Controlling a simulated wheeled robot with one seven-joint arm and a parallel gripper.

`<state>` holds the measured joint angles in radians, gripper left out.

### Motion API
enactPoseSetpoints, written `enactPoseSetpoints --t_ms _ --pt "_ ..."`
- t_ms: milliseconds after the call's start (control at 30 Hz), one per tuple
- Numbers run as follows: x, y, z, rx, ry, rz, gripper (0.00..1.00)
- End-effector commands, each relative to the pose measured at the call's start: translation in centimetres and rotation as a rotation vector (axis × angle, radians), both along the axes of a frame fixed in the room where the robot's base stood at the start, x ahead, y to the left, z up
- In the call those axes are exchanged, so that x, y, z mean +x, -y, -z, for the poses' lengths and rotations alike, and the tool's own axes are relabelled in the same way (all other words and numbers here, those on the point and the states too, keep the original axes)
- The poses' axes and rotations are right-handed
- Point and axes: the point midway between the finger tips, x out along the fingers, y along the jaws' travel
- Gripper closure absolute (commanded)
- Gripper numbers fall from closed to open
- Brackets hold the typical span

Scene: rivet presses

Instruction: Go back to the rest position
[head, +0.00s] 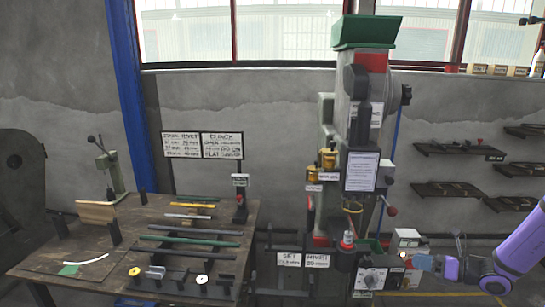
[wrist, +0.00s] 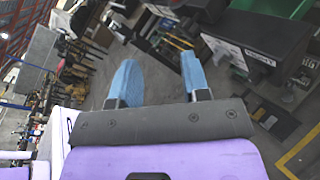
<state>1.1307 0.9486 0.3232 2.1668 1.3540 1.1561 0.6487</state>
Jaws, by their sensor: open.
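My gripper (head: 423,262) is at the lower right in the head view, with its blue fingertips pointing left toward the lower part of the rivet press (head: 358,130). In the wrist view my gripper (wrist: 158,82) shows two blue fingers spread wide apart with nothing between them. It is open and empty. The fingertips are close to the press's lower control boxes in the head view; I cannot tell whether they touch. My purple forearm enters from the right edge.
A wooden workbench (head: 45,268) with several rods and small tools stands at the left. A blue post (head: 126,90) rises behind it. Wall shelves (head: 455,149) hang at the right. In the wrist view, a dark cabinet (wrist: 245,50) stands right of the fingers.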

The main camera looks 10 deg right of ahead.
Motion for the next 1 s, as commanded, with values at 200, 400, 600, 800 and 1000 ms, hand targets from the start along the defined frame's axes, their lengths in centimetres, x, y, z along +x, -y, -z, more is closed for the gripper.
enactPoseSetpoints --t_ms 200,400,600,800,1000 --pt "0.1 -4.3 -5.5 -0.251 0.091 -0.266 0.57" --pt "-0.8 -8.0 -10.0 -0.466 0.187 -0.499 0.57" --pt "-2.2 -11.5 -14.2 -0.673 0.294 -0.726 0.57" --pt "-4.3 -14.6 -18.1 -0.876 0.415 -0.947 0.57" --pt "-6.8 -17.2 -21.8 -1.073 0.545 -1.156 0.57"
